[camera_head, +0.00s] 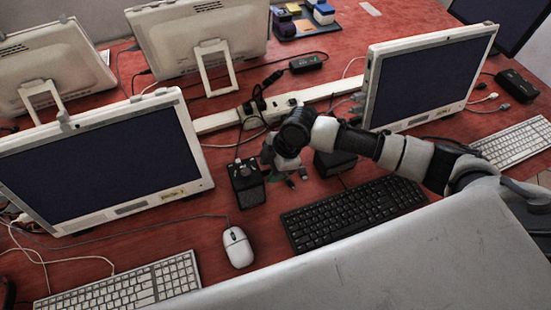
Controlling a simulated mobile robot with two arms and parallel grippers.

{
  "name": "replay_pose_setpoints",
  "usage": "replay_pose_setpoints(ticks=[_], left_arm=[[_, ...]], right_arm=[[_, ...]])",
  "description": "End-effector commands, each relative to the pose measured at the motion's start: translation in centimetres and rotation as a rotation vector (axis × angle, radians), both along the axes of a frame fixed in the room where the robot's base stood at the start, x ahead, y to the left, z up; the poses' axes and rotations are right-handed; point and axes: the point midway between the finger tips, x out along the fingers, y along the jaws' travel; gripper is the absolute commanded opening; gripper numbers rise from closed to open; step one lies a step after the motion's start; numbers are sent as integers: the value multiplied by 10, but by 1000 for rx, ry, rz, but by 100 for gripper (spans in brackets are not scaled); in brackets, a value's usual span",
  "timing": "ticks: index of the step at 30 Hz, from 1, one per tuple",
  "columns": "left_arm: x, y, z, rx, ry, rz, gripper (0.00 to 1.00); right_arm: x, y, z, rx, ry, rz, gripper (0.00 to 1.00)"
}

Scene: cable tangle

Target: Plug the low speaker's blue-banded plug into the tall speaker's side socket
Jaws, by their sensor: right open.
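The tall speaker (247,183) is a black box standing left of the middle, with a knob on its upper part. The low speaker appears to be the squat black box (335,164) to its right, partly covered by my right arm. My right gripper (297,179) is open and points down between the two speakers, a little right of the tall one. I cannot make out the blue-banded plug or the side socket; the gripper may hide them. I see nothing between the fingers. My left gripper is not in view.
A black keyboard (355,212) lies in front of the low speaker, and a white mouse (237,246) in front of the tall one. Monitors (100,160) (428,78) stand on both sides. A power strip (288,103) and cables lie behind. Some red tabletop (200,240) is bare.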

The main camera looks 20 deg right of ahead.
Motion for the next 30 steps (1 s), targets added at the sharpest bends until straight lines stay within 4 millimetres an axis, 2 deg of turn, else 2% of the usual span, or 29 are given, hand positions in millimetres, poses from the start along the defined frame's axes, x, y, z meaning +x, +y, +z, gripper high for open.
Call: replay_pose_setpoints(ticks=[8,18,21,22,25,27,28,30], left_arm=[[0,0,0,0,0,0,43],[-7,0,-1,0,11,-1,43],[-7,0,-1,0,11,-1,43],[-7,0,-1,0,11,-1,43],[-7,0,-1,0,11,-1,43],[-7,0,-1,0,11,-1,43],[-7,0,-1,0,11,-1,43],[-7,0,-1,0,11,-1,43]], right_arm=[[0,1,-2,0,0,0,47],[0,1,-2,0,0,0,0],[0,1,-2,0,0,0,0],[0,1,-2,0,0,0,14],[0,1,-2,0,0,0,0],[0,1,-2,0,0,0,0],[0,1,-2,0,0,0,17],[0,1,-2,0,0,0,28]])
